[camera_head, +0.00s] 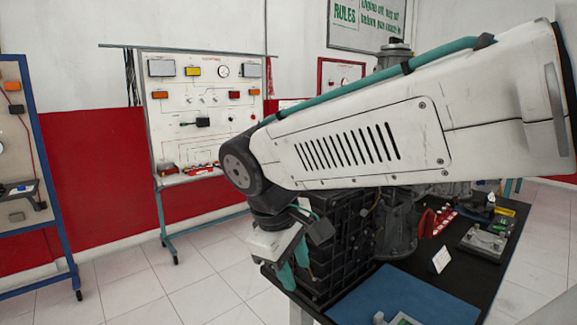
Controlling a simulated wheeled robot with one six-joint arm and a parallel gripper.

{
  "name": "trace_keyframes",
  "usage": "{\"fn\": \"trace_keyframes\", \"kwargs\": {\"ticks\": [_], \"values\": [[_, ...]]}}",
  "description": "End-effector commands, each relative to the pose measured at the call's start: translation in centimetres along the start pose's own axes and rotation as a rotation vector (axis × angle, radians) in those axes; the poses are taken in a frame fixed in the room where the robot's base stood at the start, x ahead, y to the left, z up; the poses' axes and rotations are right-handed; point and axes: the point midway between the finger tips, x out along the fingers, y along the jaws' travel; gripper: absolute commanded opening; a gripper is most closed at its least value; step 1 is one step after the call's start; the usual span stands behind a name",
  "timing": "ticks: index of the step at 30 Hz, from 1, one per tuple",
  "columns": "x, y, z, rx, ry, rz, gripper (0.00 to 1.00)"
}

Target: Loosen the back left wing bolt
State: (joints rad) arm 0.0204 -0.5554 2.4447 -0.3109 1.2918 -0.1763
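My gripper (294,270) hangs down from the end of my white arm, with teal fingers, at the left end of the black table. It is beside the left side of a black ribbed block (338,240) on the table. The fingers are small and seen at an angle, so I cannot tell whether they are open or shut, or whether they touch anything. I cannot make out any wing bolt. My arm covers the top of the block and much of what stands behind it.
The black table (468,262) carries a blue mat (405,298) at the front, a grey metal part (484,242) and a small white card (441,259) at the right. A grey upright machine (398,228) stands behind the mat. Wheeled trainer boards (205,100) stand along the wall; floor at left is clear.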

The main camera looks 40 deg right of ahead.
Motion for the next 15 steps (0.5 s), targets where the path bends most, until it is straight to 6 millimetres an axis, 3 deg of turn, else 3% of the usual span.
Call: {"fn": "trace_keyframes", "kwargs": {"ticks": [3, 9, 15], "values": [[-0.1, 5.4, -2.7, -0.205, -0.168, 0.176, 0.36], [-1.0, 14.4, -8.6, -0.553, -0.482, 0.444, 0.36], [-1.5, 21.2, -16.0, -0.855, -0.804, 0.653, 0.36]]}}
